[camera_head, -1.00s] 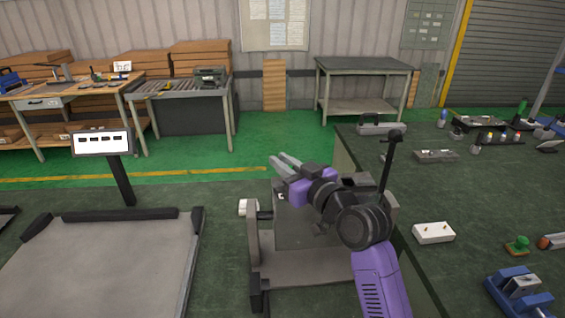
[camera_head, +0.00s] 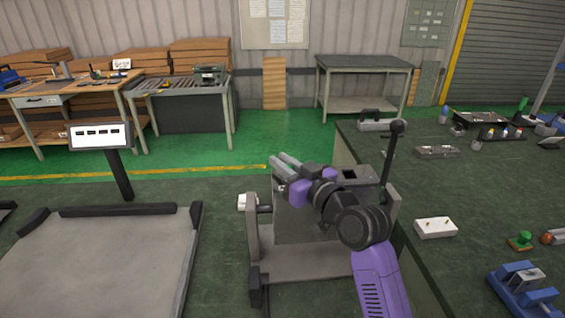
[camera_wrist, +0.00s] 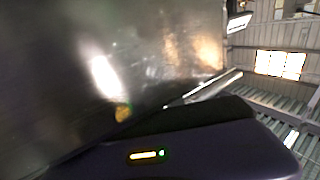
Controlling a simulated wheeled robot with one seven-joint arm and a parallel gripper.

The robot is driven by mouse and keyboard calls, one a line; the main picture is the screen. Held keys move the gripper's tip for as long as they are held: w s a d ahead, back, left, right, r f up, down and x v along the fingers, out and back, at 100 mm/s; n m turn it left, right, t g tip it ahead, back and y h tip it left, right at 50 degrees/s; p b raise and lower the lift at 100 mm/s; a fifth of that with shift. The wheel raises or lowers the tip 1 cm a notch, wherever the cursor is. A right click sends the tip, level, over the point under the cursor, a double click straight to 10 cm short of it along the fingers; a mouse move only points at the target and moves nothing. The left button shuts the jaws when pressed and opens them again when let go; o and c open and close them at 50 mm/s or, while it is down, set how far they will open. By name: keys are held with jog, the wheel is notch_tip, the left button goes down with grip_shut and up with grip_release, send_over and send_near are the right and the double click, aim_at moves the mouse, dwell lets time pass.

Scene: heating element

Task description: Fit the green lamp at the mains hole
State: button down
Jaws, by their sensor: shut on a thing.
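My gripper (camera_head: 281,162) is in the middle of the head view, at the end of the purple and black arm, in front of a grey metal box. Its two grey fingers point up and left. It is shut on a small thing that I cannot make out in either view. In the wrist view a shiny grey metal surface (camera_wrist: 75,60) fills the left side, close to the purple and black gripper body. No green lamp can be surely told apart, and I cannot tell which hole is the mains hole.
A green knob-like thing (camera_head: 522,239) and a white block (camera_head: 435,228) with two pins lie on the right bench, with a blue fixture (camera_head: 520,287) near the front. A low platform (camera_head: 110,265) stands at left. Green floor beyond is clear.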

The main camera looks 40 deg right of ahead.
jog(key=shift+f, duration=0.25)
jog(key=c, duration=1.3)
grip_release()
jog(key=shift+s+f, duration=0.1)
jog(key=s, duration=0.2)
jog(key=s+b, duration=0.1)
jog(key=s, duration=0.2)
jog(key=s+b, duration=0.1)
jog(key=s, duration=0.1)
jog(key=shift+s+a, duration=0.25)
jog(key=shift+s, duration=0.1)
jog(key=shift+r, duration=0.2)
